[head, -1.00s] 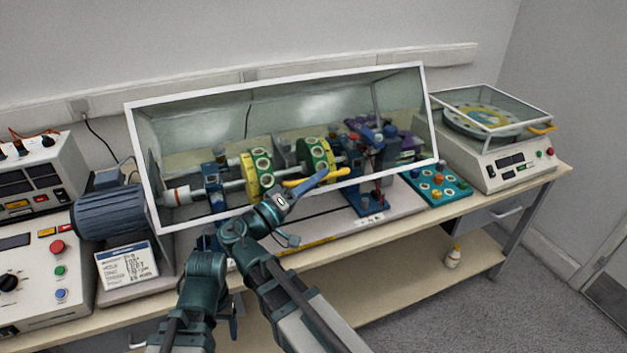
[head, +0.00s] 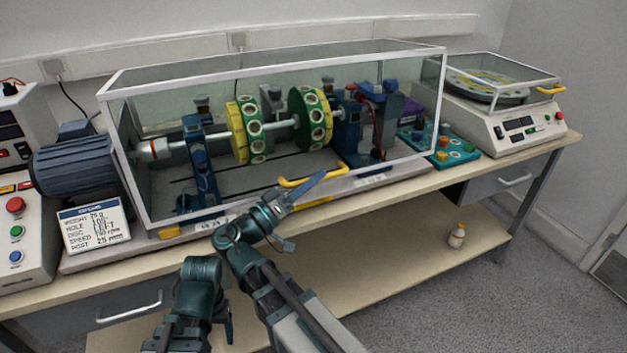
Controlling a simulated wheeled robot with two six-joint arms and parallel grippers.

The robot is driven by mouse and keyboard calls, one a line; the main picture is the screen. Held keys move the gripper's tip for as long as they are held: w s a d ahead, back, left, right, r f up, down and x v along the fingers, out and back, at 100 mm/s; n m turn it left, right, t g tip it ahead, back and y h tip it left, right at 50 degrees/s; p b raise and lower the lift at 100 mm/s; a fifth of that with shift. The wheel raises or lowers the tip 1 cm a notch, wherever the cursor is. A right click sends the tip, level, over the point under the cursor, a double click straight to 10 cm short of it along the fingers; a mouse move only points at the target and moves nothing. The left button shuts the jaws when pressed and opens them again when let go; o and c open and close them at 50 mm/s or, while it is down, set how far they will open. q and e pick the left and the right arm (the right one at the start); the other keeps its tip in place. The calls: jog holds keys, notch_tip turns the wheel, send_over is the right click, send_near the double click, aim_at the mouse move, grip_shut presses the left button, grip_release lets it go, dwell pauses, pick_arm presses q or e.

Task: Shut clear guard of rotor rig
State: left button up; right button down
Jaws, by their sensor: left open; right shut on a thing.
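The clear guard (head: 272,68) of the rotor rig is a white-framed box over the shaft and its yellow and green discs (head: 311,118). Its lower front edge lies low along the front of the rig base (head: 400,172); I cannot tell if a thin gap is left. The yellow handle (head: 290,184) is on that lower edge. My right gripper (head: 318,178) is shut on the handle, in front of the guard. My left gripper (head: 228,322) is low in front of the bench, open and apart from the rig, partly hidden by my arm.
A blue motor (head: 75,165) and a small display card (head: 94,226) stand left of the guard. A small bottle (head: 457,236) is on the lower shelf (head: 400,250).

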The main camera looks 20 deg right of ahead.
pick_arm(q)
jog(key=shift+f, duration=0.15)
pick_arm(e)
jog(key=shift+w+f, duration=0.15)
jog(key=c, duration=0.8)
grip_release()
jog(key=shift+c, duration=0.2)
pick_arm(q)
jog(key=shift+a+f, duration=0.1)
pick_arm(e)
jog(key=shift+a+f, duration=0.1)
